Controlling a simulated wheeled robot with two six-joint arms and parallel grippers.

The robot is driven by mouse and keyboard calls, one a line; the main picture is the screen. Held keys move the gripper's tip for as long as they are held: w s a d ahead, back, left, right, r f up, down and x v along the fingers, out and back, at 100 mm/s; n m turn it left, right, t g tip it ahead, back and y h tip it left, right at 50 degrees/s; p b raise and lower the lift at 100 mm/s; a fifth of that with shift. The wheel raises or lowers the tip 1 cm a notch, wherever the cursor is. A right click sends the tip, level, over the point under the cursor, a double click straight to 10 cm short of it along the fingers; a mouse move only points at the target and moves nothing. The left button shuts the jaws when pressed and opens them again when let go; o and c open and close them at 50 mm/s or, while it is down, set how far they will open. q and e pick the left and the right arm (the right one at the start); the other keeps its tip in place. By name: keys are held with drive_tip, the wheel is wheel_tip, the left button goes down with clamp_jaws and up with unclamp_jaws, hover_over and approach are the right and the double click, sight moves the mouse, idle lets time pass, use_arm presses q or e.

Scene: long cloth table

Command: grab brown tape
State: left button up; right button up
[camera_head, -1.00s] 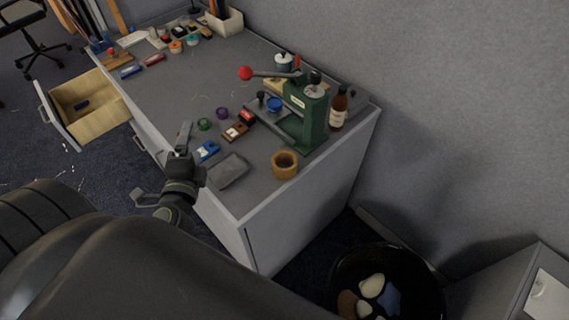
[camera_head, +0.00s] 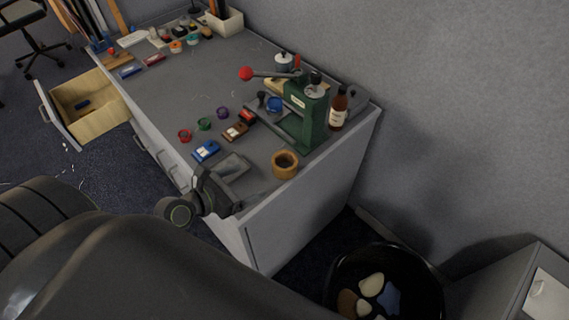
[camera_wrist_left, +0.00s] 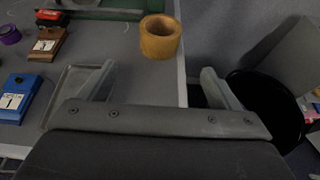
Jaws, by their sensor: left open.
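The brown tape roll (camera_head: 284,164) stands upright near the desk's front right corner, its round hole facing up. In the left wrist view the tape (camera_wrist_left: 160,37) is ahead of the fingers, beyond the gap between them. My left gripper (camera_head: 238,196) is at the near edge of the desk, to the left of the tape and apart from it. In the left wrist view the gripper (camera_wrist_left: 167,85) has its two fingers spread wide, with nothing between them. My right gripper is not in view.
A grey tray (camera_head: 231,167) lies beside the gripper. A blue device (camera_head: 206,150), a brown device (camera_head: 236,131) and a green press (camera_head: 305,115) stand behind. Red, green and purple rolls lie further left. A black bin (camera_head: 388,262) stands on the floor at right.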

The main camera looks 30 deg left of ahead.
sight(275, 169)
use_arm(q)
drive_tip(key=x, duration=1.1)
drive_tip(key=shift+r+p, duration=0.1)
drive_tip(key=shift+p, duration=0.2)
drive_tip(key=shift+x, duration=2.25)
drive_tip(key=shift+c, duration=0.4)
drive_tip(key=c, duration=1)
drive_tip(key=shift+c, duration=0.2)
drive_tip(key=shift+r, duration=0.1)
